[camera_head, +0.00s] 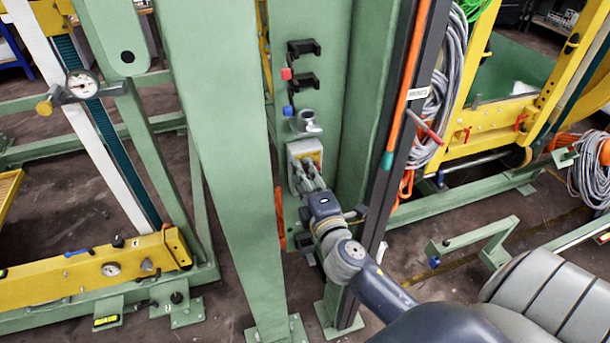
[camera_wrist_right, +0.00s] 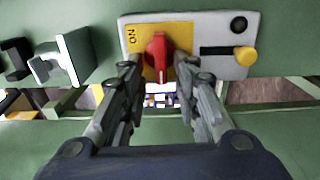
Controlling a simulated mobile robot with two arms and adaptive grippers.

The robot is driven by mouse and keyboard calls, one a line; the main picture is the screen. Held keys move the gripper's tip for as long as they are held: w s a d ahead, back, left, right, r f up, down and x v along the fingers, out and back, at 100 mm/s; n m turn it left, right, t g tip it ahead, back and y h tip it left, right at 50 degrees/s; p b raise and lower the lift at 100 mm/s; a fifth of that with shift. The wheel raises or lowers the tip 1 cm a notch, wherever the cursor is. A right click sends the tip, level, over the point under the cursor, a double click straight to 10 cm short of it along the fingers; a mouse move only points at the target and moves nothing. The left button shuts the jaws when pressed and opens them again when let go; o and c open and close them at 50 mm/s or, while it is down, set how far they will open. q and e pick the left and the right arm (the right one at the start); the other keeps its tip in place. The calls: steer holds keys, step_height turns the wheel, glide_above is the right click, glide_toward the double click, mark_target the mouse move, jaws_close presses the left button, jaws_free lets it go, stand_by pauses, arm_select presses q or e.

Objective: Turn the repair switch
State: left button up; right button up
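The repair switch (camera_wrist_right: 157,58) is a red rotary knob on a yellow plate marked "NO" as seen in the right wrist view. It sits in a grey box (camera_wrist_right: 222,35), which also shows on the green column in the head view (camera_head: 296,150). My right gripper (camera_wrist_right: 158,72) is at the box, with one fingertip on each side of the red knob. The fingers stand apart, and I cannot tell whether they touch the knob. In the head view my right gripper (camera_head: 308,175) hides most of the knob. My left gripper is not in view.
A yellow button (camera_wrist_right: 245,56) and a black button (camera_wrist_right: 238,24) are on the box beside the knob. A grey fitting (camera_head: 306,122) and black hooks (camera_head: 304,48) are above it on the column. A wide green post (camera_head: 215,130) stands close on the left.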

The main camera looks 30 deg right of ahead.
steer(key=shift+f, duration=0.1)
steer(key=v, duration=1.2)
stand_by(0.4)
steer(key=s+a+f+m+g+y, duration=0.1)
steer(key=s+a+f+m+g, duration=0.15)
steer(key=f, duration=1.05)
steer(key=s+a+f+m+g+y+b, duration=0.1)
steer(key=s+f+g, duration=0.2)
steer(key=f, duration=1.1)
steer(key=s+a+f+m+g+y, duration=0.1)
steer(key=s+a+f+m+g, duration=0.15)
steer(key=f, duration=1.05)
steer(key=s+f+m+g, duration=0.3)
steer(key=s+f+g, duration=0.1)
steer(key=s+f, duration=0.6)
steer(key=s+d+f+m+g+y+b, duration=0.1)
steer(key=s+f+m+g, duration=0.3)
steer(key=s+f, duration=0.6)
steer(key=s, duration=0.5)
steer(key=shift+d+g, duration=0.2)
steer(key=shift+g, duration=0.1)
